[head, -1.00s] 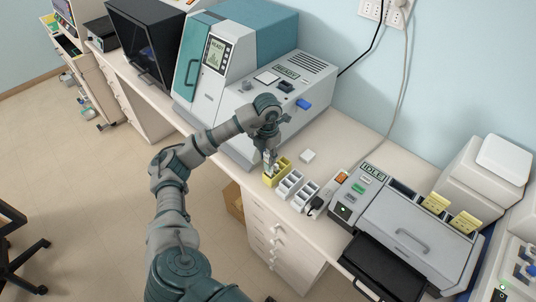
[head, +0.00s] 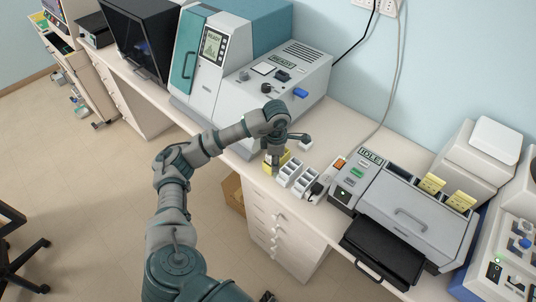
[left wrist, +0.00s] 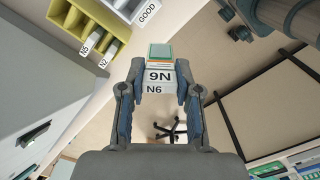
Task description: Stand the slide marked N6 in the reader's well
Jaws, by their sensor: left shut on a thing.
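My left gripper (left wrist: 160,72) is shut on the slide marked N6 (left wrist: 159,82), whose white labelled end faces the left wrist camera. A teal patch shows at its far end. In the head view my left gripper (head: 275,160) hangs over the yellow rack (head: 284,158) and partly covers it; the slide cannot be made out there. The yellow rack (left wrist: 75,22) also shows in the left wrist view, up and left of the held slide and apart from it, with slides marked N5 (left wrist: 84,44) and N2 (left wrist: 104,61). I cannot tell which opening is the reader's well. My right gripper is not in view.
White racks (head: 298,178) stand right of the yellow one. A grey machine reading READY (head: 285,63) with a blue lever (head: 301,93) stands behind. A machine reading IDLE (head: 372,156) with a black tray (head: 383,252) is at right. Bare bench lies behind the white racks (head: 335,140).

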